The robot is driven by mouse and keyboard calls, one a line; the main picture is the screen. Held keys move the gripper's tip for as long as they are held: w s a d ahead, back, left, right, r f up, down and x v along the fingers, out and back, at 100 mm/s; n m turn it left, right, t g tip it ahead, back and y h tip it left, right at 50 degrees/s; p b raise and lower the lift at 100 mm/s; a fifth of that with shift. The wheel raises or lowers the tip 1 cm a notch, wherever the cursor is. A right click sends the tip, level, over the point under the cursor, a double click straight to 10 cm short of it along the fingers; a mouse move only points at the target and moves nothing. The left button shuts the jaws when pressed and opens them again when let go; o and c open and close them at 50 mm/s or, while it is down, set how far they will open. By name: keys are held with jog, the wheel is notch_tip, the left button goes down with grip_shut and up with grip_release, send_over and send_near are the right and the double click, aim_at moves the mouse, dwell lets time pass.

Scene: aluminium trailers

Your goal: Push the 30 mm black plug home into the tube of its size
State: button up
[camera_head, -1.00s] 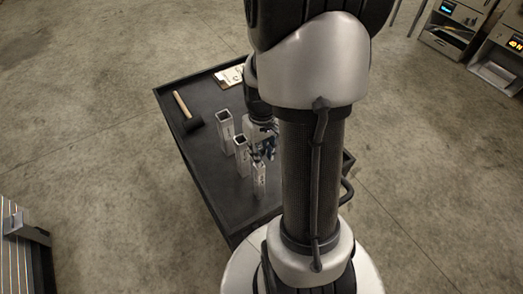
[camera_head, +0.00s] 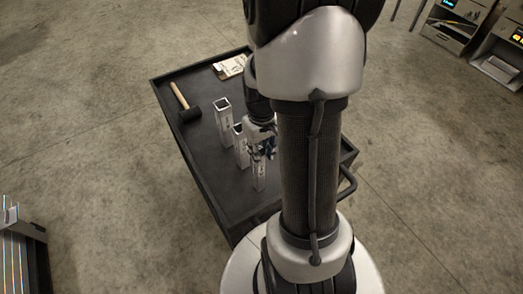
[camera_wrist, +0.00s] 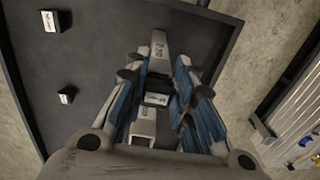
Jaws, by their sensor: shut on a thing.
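My gripper (camera_head: 262,150) is low over the cart, around the top of the front, slimmest aluminium tube (camera_head: 259,178). In the wrist view its blue-padded fingers (camera_wrist: 158,100) are shut on a small black plug with a white label (camera_wrist: 157,99). The label's print is too small to read. A tube (camera_wrist: 160,50) shows just beyond the plug, and another tube (camera_wrist: 144,128) on the near side. The fingers hide the plug's lower end, so I cannot tell whether it touches or enters a tube. The middle tube (camera_head: 240,150) and widest tube (camera_head: 223,125) stand upright behind.
Two other labelled black plugs (camera_wrist: 50,21) (camera_wrist: 67,95) stand on the dark cart top (camera_head: 205,165). A mallet (camera_head: 184,104) and a clipboard (camera_head: 230,67) lie toward the back. The cart has a raised rim. Its front left area is clear.

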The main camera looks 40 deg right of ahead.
jog(key=shift+s+a+f, duration=0.1)
jog(key=shift+s+f, duration=0.1)
jog(key=shift+f, duration=0.05)
jog(key=o, duration=0.9)
jog(key=shift+w, duration=0.1)
jog(key=shift+c, duration=0.2)
notch_tip(320, 180, up, 12)
dwell(0.5)
